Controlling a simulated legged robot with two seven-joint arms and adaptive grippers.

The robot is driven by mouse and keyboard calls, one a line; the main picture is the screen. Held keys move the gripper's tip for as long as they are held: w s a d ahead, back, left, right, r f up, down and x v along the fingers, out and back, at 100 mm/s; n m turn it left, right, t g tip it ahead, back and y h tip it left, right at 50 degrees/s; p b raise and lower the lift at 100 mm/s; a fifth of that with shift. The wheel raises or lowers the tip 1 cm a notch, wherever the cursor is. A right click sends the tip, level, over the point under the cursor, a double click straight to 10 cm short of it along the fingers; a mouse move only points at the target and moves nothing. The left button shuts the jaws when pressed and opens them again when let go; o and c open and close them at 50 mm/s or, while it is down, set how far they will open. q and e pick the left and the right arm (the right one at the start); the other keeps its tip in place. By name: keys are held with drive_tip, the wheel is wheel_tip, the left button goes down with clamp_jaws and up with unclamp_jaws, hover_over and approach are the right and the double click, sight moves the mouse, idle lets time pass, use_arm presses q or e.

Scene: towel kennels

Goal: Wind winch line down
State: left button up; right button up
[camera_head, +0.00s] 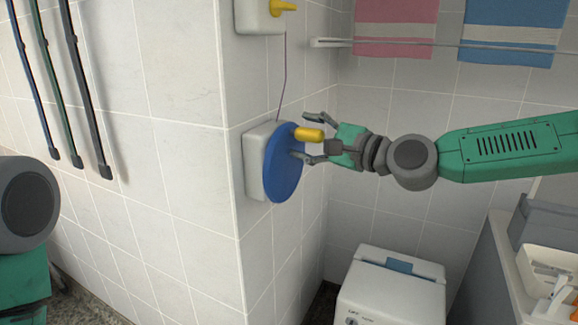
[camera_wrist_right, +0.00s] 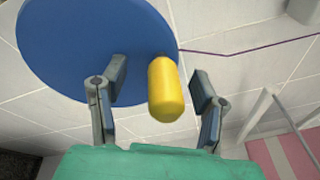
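The winch on the tiled wall corner has a white housing (camera_head: 254,160) and a round blue disc (camera_head: 283,172). A yellow handle (camera_head: 309,134) sticks out from the disc near its upper right edge. A thin purple line (camera_head: 282,80) runs from the disc up to a white box with a yellow lever (camera_head: 284,6). My right gripper (camera_head: 313,138) is open around the yellow handle, with one finger above and one below it. In the right wrist view the handle (camera_wrist_right: 166,90) lies between the spread fingers, with gaps on both sides. My left gripper is out of view.
A pink towel (camera_head: 395,25) and a blue towel (camera_head: 515,30) hang from a rail at the back. A white bin-like box (camera_head: 392,292) stands below right. Several dark straps (camera_head: 85,90) hang on the left wall.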

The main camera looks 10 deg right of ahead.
drive_tip(key=w+d+b+v, duration=0.1)
drive_tip(key=v, duration=0.7)
drive_tip(key=shift+d, duration=0.6)
